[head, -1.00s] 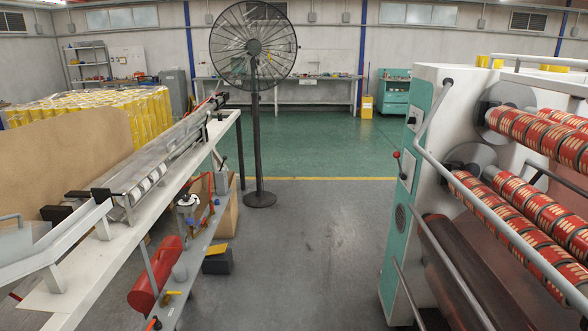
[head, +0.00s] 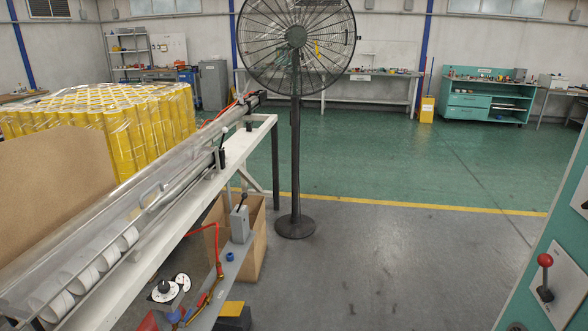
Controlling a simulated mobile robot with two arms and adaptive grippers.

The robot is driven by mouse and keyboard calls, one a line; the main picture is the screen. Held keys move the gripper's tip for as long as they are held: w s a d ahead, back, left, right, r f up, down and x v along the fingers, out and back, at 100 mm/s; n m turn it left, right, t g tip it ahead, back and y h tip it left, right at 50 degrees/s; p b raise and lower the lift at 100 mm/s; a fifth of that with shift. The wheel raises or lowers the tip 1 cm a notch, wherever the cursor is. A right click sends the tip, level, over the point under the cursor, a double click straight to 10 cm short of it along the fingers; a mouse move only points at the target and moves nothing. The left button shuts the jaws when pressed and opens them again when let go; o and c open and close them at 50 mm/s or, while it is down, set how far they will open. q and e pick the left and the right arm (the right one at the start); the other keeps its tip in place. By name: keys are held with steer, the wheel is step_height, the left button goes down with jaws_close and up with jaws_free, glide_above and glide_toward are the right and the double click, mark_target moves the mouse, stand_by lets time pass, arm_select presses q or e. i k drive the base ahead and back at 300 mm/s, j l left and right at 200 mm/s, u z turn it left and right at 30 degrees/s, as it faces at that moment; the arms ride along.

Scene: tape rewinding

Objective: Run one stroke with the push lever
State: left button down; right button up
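A long trough (head: 120,195) on a white bench runs from the lower left toward the middle, with several white cores (head: 88,272) lying at its near end. A grey box with a short dark lever (head: 239,222) stands on the lower shelf. A red-knobbed lever (head: 545,262) is on the teal and white machine at the right. I cannot tell which is the push lever. Neither of my grippers shows.
A black pedestal fan (head: 296,140) stands on the floor just right of the bench's far end. A cardboard box (head: 252,238) is under the bench. Wrapped yellow rolls (head: 150,120) are stacked behind the trough. The grey floor (head: 400,265) between bench and machine is clear.

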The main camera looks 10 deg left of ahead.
mark_target(244, 196)
steer(key=i+z, duration=0.15)
steer(key=i, duration=0.6)
steer(key=i+j+z, duration=0.1)
steer(key=i, duration=0.6)
steer(key=i+j+z, duration=0.15)
steer(key=i, duration=0.6)
steer(key=i+l+u, duration=0.2)
steer(key=i, duration=0.25)
steer(key=i+l+u, duration=0.2)
steer(key=i, duration=0.2)
steer(key=i+l+u, duration=0.2)
steer(key=i, duration=0.2)
steer(key=u, duration=2.75)
steer(key=i+l, duration=0.25)
steer(key=l+z, duration=0.05)
